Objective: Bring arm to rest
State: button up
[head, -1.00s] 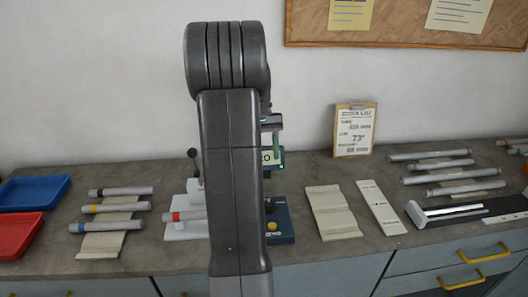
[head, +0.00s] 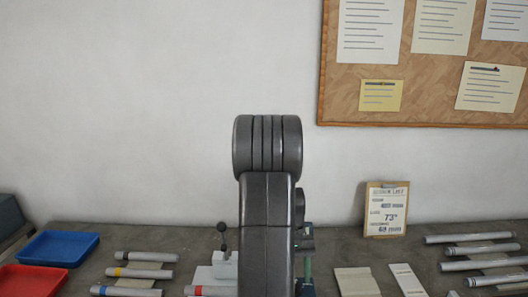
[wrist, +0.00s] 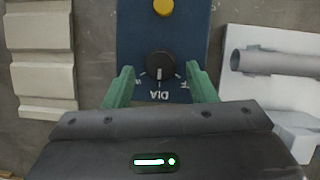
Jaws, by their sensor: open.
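My gripper (wrist: 161,88) shows in the wrist view with its two green fingers spread apart and nothing between them. It hangs above a blue device (wrist: 190,38) with a black dial (wrist: 160,65) and a yellow button (wrist: 163,7); I cannot tell whether it touches the device. In the head view my grey arm stands upright in the middle and hides most of the gripper and the blue device.
A white fixture with a grey tube (wrist: 275,62) lies beside the device. A ridged beige rack (wrist: 40,55) is on its other side. In the head view, blue (head: 60,248) and red (head: 32,281) trays sit left, and a clipboard (head: 386,210) leans on the wall.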

jog(key=shift+s+f, duration=0.25)
jog(key=shift+f, duration=0.35)
jog(key=shift+r, duration=0.1)
jog(key=d+b+v, duration=0.1)
jog(key=b+v, duration=0.1)
jog(key=v, duration=1.2)
jog(key=x, duration=0.4)
jog(key=p+x, duration=0.1)
jog(key=x, duration=0.4)
jog(key=a+p+x, duration=0.1)
jog(key=x, duration=0.4)
jog(key=shift+s, duration=0.1)
jog(key=shift+n, duration=0.7)
jog(key=n, duration=0.1)
jog(key=n+h, duration=0.1)
jog(key=n, duration=0.1)
jog(key=shift+a+t+h+b, duration=0.2)
jog(key=shift+t+h+b, duration=0.1)
jog(key=shift+t+b, duration=0.1)
jog(key=n+t+h+b, duration=0.1)
jog(key=n, duration=0.2)
jog(key=n+t+b, duration=0.1)
jog(key=n, duration=0.3)
jog(key=shift+s+a+h, duration=0.15)
jog(key=shift+s+h, duration=0.05)
jog(key=shift+h, duration=0.2)
jog(key=v, duration=0.7)
jog(key=shift+n, duration=0.3)
